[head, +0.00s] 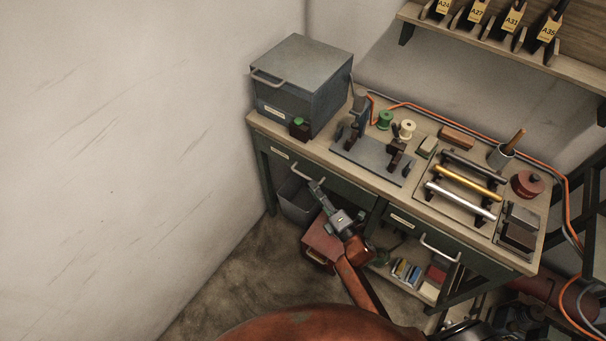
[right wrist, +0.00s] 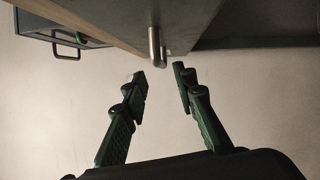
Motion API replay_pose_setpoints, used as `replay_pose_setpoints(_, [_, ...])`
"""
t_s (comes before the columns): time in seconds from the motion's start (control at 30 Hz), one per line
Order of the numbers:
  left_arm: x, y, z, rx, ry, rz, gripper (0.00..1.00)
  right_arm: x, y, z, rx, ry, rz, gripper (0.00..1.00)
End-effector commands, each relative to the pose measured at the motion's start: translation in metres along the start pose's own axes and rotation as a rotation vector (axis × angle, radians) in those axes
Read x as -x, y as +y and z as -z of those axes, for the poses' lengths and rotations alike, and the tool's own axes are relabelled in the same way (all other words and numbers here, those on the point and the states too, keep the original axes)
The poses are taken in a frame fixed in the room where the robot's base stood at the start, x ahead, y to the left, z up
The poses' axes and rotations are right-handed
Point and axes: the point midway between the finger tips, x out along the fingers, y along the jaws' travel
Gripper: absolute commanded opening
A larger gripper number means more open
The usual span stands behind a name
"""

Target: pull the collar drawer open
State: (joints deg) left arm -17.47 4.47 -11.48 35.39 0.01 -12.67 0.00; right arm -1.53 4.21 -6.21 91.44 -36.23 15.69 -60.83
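Two dark green drawers with bar handles sit under the wooden bench top; their labels are too small to read, so I cannot tell which is the collar drawer. The left drawer (head: 338,187) looks shut, and its handle (head: 300,174) is close to my right gripper (head: 315,183). In the right wrist view, a metal handle (right wrist: 156,46) shows nearly end-on, just beyond the fingertips. My right gripper (right wrist: 160,72) is open and empty, with a clear gap between its fingers. The right drawer (head: 415,228) has its own handle (head: 440,250). My left gripper is not in view.
A grey metal box (head: 305,80) stands at the bench's left end. A winding jig (head: 375,155), spools and a tray of rods (head: 465,188) are on top. A grey bin (head: 297,203) and a red box (head: 322,246) are below, near my right arm.

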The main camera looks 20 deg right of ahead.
Motion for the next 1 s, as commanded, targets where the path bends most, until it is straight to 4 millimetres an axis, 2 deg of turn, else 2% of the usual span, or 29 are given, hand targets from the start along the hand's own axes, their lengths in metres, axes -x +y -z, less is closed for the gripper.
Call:
replay_pose_setpoints(0.1, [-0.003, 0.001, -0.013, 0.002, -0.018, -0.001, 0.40, -0.017, 0.000, 0.000, -0.001, 0.001, -0.002, 0.26])
replay_pose_setpoints(0.2, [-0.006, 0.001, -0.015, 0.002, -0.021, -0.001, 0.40, -0.034, -0.001, 0.000, -0.002, 0.000, -0.001, 0.26])
replay_pose_setpoints(0.43, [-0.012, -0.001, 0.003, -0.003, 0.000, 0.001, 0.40, -0.064, -0.002, 0.001, -0.004, 0.001, 0.002, 0.26])
replay_pose_setpoints(0.6, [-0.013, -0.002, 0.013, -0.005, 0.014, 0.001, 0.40, -0.071, -0.002, 0.001, -0.004, 0.000, 0.002, 0.26])
replay_pose_setpoints(0.83, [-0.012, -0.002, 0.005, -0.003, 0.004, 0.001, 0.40, -0.071, -0.001, 0.000, -0.004, 0.000, 0.002, 0.26])
replay_pose_setpoints(1.0, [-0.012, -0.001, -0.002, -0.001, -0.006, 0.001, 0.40, -0.071, -0.001, 0.000, -0.004, 0.000, 0.002, 0.14])
